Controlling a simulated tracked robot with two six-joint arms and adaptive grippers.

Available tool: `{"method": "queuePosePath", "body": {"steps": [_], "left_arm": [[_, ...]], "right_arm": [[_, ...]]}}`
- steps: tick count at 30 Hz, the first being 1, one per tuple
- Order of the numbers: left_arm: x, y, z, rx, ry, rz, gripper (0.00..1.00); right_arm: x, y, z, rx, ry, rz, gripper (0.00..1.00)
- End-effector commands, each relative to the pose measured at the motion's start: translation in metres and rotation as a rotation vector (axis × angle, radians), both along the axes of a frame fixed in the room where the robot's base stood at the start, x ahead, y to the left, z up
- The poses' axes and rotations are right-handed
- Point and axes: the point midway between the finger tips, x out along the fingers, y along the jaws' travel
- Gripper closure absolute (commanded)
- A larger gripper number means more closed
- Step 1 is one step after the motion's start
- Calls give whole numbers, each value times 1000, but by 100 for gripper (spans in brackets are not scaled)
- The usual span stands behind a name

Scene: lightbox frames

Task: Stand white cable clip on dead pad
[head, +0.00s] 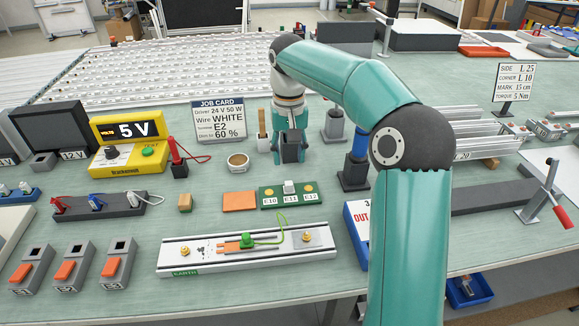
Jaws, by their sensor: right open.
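A small white block-like piece (289,187), which may be the white cable clip, stands at the middle of a green board (279,204) marked E10, E11 and E12. Gold round spots show on either side of it. A white-leaded clip (118,197) also sits on the grey bar at left, beside blue and red ones. Which spot is the dead pad I cannot tell; a flat orange pad (240,201) lies left of the board. My right gripper (290,158) points down, open, just behind the board in the picture; its height is unclear. My left gripper is out of view.
A tester reading 5 V (128,143) and a job card (219,119) stand at left. A cup (238,162) is left of my gripper. A metal rail with a green wire (245,252) lies in front. A blue-edged tray (357,230) is at right, partly hidden by my arm.

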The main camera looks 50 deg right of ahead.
Motion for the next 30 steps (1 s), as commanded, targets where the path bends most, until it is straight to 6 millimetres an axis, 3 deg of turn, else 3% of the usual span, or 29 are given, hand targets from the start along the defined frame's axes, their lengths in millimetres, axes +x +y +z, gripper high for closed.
{"method": "queuePosePath", "body": {"steps": [3, 8, 30], "left_arm": [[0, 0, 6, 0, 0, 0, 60], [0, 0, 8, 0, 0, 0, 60], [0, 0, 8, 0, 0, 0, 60]], "right_arm": [[1, 0, 20, -1, -2, 1, 55], [0, 0, 31, -1, -1, 0, 55], [2, 2, 32, 0, 0, 6, 55]]}}
